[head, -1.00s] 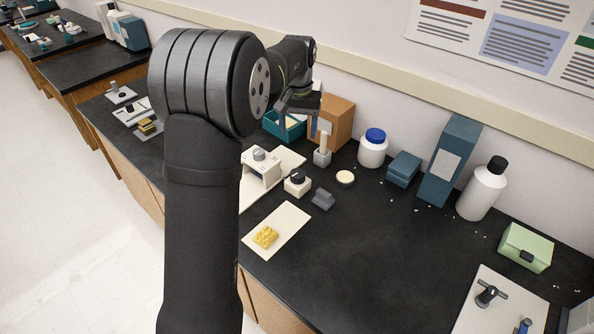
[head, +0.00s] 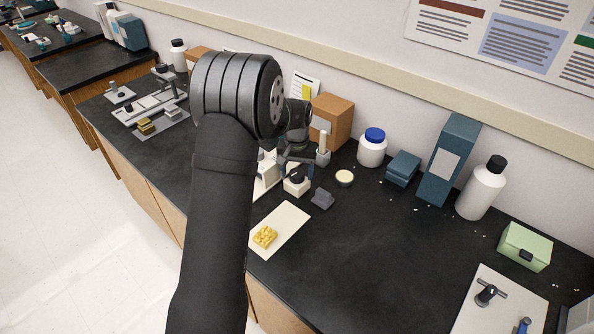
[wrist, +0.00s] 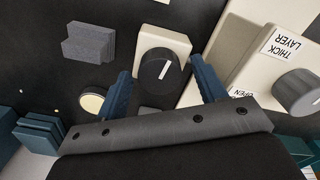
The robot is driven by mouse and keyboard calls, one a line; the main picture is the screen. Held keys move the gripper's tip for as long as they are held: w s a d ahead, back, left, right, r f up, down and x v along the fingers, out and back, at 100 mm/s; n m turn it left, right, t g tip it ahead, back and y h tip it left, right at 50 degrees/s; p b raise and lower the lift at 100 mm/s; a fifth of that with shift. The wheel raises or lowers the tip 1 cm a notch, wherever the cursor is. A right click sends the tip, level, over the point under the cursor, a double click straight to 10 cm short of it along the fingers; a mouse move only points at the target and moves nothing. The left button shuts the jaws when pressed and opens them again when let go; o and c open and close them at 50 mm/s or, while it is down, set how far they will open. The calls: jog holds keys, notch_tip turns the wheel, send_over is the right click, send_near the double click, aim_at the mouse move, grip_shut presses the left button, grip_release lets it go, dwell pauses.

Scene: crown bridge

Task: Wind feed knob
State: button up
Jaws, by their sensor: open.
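A black round knob with a white pointer line (wrist: 160,70) sits on a small cream block (wrist: 177,43). I take it as the feed knob, though no label on it is readable. The cream block also shows in the head view (head: 295,189), with the knob partly behind my gripper. My gripper (wrist: 161,78) is open and empty. In the wrist view its two blue fingers lie either side of the knob, with gaps showing. In the head view my gripper (head: 295,168) is just over the knob. Whether the fingertips reach down around it, I cannot tell.
A cream device with a grey knob (wrist: 299,93) and labels "THICK LAYER" and "OPEN" stands close beside. A grey block (wrist: 88,42) and a round cream disc (wrist: 91,103) lie on the other side. A yellow piece (head: 265,237) lies on a pale board. The black bench front is clear.

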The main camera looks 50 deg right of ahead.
jog(key=c, duration=1)
jog(key=shift+o, duration=0.2)
jog(key=shift+n, duration=0.3)
jog(key=n, duration=0.4)
jog(key=shift+n, duration=0.3)
jog(key=n, duration=1.6)
jog(key=shift+n, duration=0.4)
